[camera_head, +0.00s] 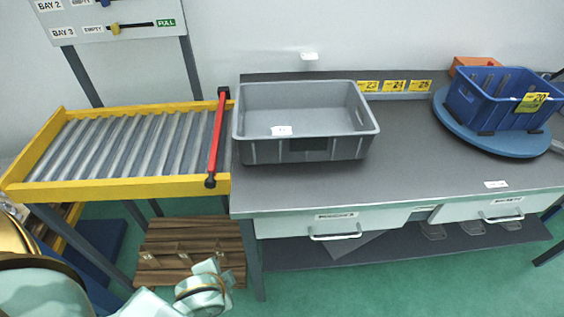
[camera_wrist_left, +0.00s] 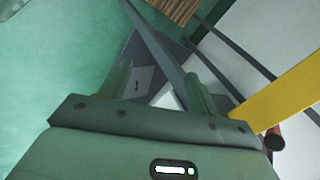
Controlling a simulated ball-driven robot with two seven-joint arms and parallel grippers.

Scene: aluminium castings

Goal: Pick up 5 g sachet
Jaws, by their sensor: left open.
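I cannot make out a 5 g sachet for certain in either view. A small white patch (camera_head: 281,130) shows at the front of the grey crate (camera_head: 305,95), and I cannot tell whether it is a label or a packet. My left gripper (camera_wrist_left: 160,88) is open in the left wrist view, its two fingers apart with nothing held between them. Beyond the fingers are a dark grey surface and a pale patch that I cannot identify. In the head view, pale parts of my left arm show at the lower left, below the bench. My right gripper is not in view.
The grey crate stands on the grey bench (camera_head: 420,150) beside a yellow roller conveyor (camera_head: 120,188) with a red bar (camera_head: 216,135). A blue crate (camera_head: 490,104) sits on a round blue turntable (camera_head: 462,128). Slatted wood (camera_head: 180,235) lies below. The bench's middle is clear.

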